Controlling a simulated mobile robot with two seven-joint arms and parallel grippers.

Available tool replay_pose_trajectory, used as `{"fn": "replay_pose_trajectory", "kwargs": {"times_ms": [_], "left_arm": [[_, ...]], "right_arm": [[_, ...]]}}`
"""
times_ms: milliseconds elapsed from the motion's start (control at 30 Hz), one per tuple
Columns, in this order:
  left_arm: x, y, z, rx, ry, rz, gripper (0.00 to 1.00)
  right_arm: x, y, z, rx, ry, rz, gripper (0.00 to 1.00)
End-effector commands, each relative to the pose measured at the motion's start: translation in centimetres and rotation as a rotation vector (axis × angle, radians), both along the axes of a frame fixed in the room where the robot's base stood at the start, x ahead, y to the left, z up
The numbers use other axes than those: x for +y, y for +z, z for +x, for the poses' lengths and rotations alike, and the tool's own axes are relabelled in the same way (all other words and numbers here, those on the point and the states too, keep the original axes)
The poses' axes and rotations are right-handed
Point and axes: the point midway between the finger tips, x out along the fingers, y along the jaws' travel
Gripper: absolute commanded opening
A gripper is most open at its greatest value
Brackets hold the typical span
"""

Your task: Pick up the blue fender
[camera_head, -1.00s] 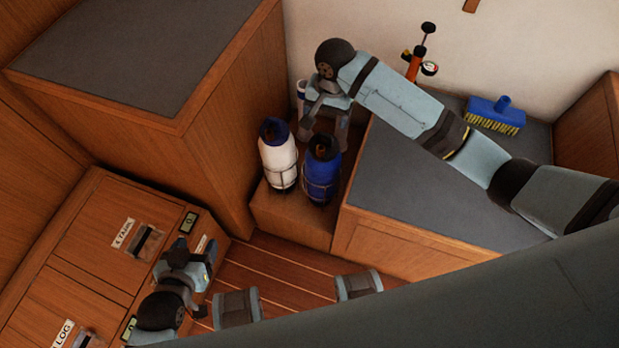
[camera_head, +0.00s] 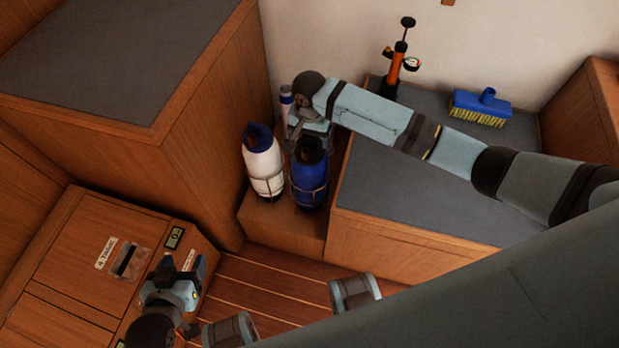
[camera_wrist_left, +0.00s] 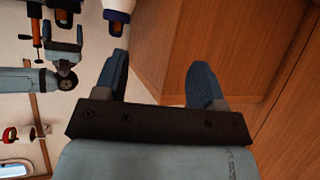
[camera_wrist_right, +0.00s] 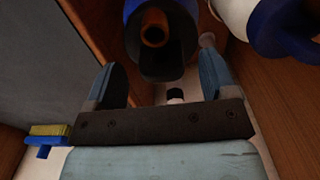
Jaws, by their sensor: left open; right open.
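The blue fender (camera_head: 309,185) stands upright on a low wooden ledge, with a dark top and a thin line around it. My right gripper (camera_head: 309,135) is just behind its top in the head view, its fingertips partly hidden. In the right wrist view the fender's dark end with an orange ring (camera_wrist_right: 154,32) lies ahead of the open, empty fingers (camera_wrist_right: 163,80), slightly beyond them. My left gripper (camera_head: 183,272) is open and empty, over the drawer fronts at lower left; its spread fingers show in the left wrist view (camera_wrist_left: 158,82).
A white fender with a blue top (camera_head: 264,168) stands close beside the blue one, left of it. A tall wooden cabinet (camera_head: 200,150) and a grey-topped bench (camera_head: 400,205) flank the ledge. An orange pump (camera_head: 392,75) and blue brush (camera_head: 481,105) are on the bench.

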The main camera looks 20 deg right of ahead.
Motion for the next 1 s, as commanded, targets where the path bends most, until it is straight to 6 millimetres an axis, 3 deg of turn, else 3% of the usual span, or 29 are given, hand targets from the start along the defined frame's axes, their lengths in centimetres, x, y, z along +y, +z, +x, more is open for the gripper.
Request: {"fn": "replay_pose_trajectory", "kwargs": {"times_ms": [133,400,733,1000], "left_arm": [[-0.2,0.0,0.1,-0.012,-0.001,-0.012,0.64],[-0.3,0.5,0.2,-0.019,-0.004,-0.016,0.64],[-0.3,0.3,0.1,-0.016,-0.003,-0.013,0.64],[-0.2,0.3,0.1,-0.016,-0.003,-0.013,0.64]], "right_arm": [[-0.1,-2.5,0.2,0.000,0.000,-0.002,0.79],[-0.1,-2.9,0.2,-0.001,0.000,-0.001,0.79],[-0.1,-2.9,0.2,-0.001,0.001,-0.001,0.03],[-0.1,-2.8,0.2,-0.003,0.001,0.001,0.00]]}}
